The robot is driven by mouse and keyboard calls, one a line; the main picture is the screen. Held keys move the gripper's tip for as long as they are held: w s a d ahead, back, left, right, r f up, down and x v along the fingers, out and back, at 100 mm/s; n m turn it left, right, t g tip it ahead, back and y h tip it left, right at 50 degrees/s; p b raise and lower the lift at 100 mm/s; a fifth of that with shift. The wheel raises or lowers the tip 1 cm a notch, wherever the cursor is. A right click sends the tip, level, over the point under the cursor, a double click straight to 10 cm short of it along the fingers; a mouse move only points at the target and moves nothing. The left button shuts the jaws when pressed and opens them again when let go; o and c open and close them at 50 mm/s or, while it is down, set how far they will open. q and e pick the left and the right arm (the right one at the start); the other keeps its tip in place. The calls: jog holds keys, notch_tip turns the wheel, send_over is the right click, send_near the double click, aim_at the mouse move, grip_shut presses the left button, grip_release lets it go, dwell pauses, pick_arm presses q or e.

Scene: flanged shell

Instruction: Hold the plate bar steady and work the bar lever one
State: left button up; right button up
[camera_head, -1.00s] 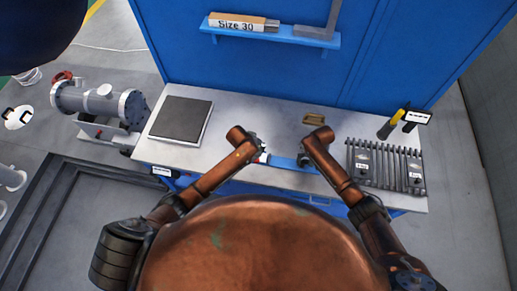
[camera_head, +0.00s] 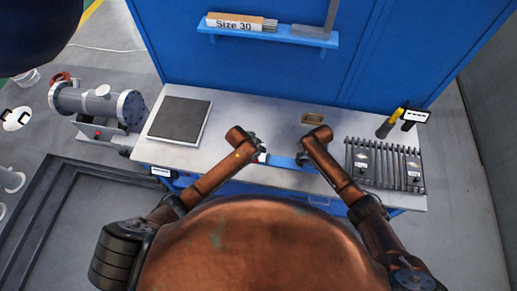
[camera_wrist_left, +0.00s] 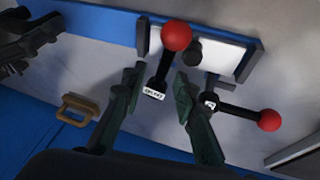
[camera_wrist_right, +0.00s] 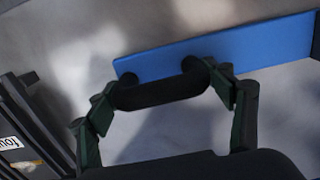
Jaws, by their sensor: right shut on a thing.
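The plate bar is a blue bar (camera_head: 282,162) on the bench, with a white plate (camera_wrist_left: 222,57) at one end and a black handle (camera_wrist_right: 160,92). My right gripper (camera_wrist_right: 163,85) is shut on this handle, one finger at each end. Two black levers with red ball knobs stand by the white plate. The first lever (camera_wrist_left: 163,68) has a label too small to read and stands between the spread fingers of my left gripper (camera_wrist_left: 158,80), which look apart from it. The second lever (camera_wrist_left: 240,112) lies to the right, outside the fingers. In the head view my left gripper (camera_head: 257,146) hides most of the levers.
A brass loop handle (camera_head: 312,119) lies behind the bar. A finned grey block (camera_head: 384,165) stands at the bench's right, with a yellow-handled tool (camera_head: 390,122) behind it. A dark pad (camera_head: 180,119) lies at left. A blue wall with a shelf (camera_head: 310,38) rises behind.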

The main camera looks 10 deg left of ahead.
pick_arm(q)
jog(key=v, duration=1.2)
jog(key=shift+w, duration=0.1)
pick_arm(e)
jog(key=o, duration=2.2)
jog(key=shift+c, duration=0.2)
